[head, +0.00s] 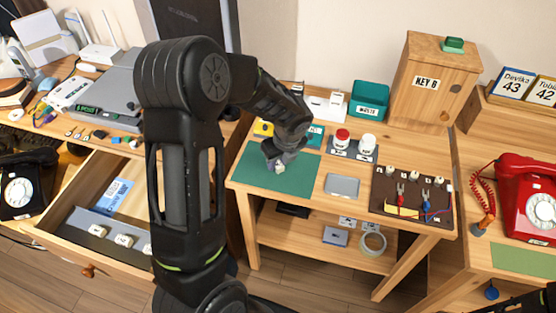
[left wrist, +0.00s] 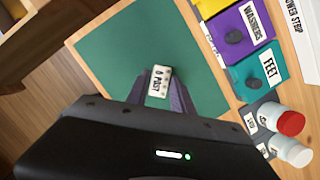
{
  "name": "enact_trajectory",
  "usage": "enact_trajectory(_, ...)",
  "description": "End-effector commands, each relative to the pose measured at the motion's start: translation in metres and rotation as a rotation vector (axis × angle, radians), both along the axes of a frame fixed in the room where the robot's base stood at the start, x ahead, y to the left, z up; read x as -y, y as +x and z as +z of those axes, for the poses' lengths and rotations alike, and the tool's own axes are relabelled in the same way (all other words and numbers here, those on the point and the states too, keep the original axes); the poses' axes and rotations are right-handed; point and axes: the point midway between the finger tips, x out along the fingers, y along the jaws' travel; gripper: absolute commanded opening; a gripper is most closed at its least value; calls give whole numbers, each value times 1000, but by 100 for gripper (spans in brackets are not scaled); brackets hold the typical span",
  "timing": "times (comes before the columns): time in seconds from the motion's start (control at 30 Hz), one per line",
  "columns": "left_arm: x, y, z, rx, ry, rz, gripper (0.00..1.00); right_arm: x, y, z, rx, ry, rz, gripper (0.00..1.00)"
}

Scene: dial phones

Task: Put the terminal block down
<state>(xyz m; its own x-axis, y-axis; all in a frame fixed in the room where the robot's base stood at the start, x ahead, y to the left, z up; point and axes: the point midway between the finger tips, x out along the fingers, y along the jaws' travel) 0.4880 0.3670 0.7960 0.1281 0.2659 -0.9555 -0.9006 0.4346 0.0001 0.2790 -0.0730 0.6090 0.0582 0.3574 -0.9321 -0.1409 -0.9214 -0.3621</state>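The terminal block (left wrist: 159,81) is a small pale block with dark spots and a label reading "8 POST". In the head view the block (head: 280,167) shows just below my left gripper (head: 279,160), over the green mat (head: 300,183). In the left wrist view my left gripper (left wrist: 160,88) has its two fingertips against the block's sides, so it looks shut on it. I cannot tell whether the block touches the mat (left wrist: 118,52) or is slightly above it. My right gripper is not in view; only a dark part of mine shows at the lower right corner.
A grey plate (head: 342,186) lies right of the mat, beside a dark board with wires (head: 412,193). Red-capped (head: 341,138) and white-capped (head: 367,144) jars and a teal bin (head: 368,101) stand behind. An open drawer (head: 95,225) is at left. Much of the mat is bare.

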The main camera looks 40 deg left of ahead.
Motion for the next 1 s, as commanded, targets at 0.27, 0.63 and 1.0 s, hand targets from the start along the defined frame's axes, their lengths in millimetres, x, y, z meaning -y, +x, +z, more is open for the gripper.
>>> enact_trajectory(0.27,0,0,0,0,0,0,44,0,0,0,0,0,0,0)
enact_trajectory(0.63,3,-1,15,2,1,0,44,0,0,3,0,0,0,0)
enact_trajectory(1.0,22,-9,83,5,0,0,44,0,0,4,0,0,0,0)
